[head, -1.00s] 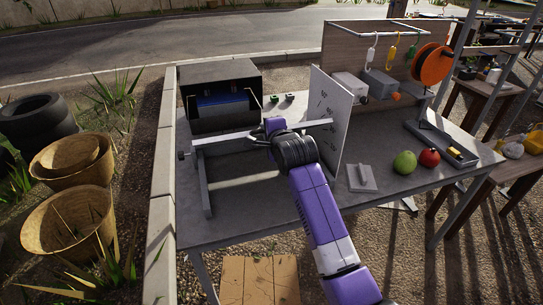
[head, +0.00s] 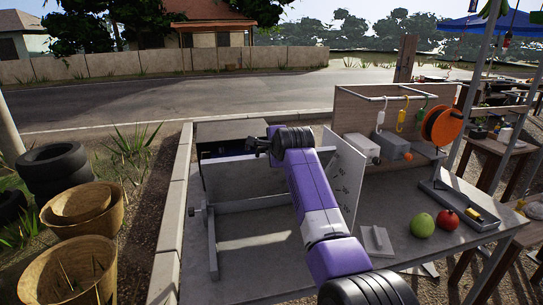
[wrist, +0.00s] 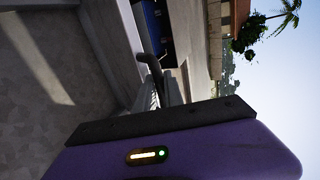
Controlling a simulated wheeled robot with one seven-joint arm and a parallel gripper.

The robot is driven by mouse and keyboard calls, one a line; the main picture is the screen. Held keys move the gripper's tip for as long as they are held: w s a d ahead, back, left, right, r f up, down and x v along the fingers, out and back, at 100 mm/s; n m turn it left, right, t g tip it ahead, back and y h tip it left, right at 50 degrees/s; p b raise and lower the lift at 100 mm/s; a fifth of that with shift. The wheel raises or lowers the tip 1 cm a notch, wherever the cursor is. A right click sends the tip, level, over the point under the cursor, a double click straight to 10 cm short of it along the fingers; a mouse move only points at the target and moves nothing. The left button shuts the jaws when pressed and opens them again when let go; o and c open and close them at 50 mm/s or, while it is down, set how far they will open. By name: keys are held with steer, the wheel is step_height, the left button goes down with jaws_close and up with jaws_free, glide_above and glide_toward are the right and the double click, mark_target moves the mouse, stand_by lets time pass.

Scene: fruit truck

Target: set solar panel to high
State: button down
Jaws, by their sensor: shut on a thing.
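The solar panel (head: 238,182) is a flat grey plate on a metal stand (head: 212,240) at the left of the table. It is tilted up, with its plain side toward me. An upright board with angle marks (head: 345,172) stands at its right; the marks are too small to read and my arm hides part of it. My gripper (head: 263,146) is at the panel's upper edge, shut on what looks like its handle. The dark hooked handle (wrist: 150,62) shows between the fingers in the wrist view.
A dark box (head: 232,130) stands behind the panel, partly hidden. A grey block (head: 377,240), a green fruit (head: 421,225) and a red fruit (head: 447,221) lie at the right. An orange reel (head: 441,126) hangs at the back right.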

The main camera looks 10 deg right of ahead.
steer(key=shift+w+r, duration=0.25)
steer(key=shift+w, duration=0.05)
stand_by(0.4)
steer(key=c, duration=1.5)
jaws_free()
steer(key=shift+o, duration=0.2)
steer(key=shift+s+f, duration=0.1)
steer(key=b+v, duration=0.1)
steer(key=v, duration=0.6)
steer(key=shift+s+r+b, duration=0.2)
steer(key=shift+r+b, duration=0.1)
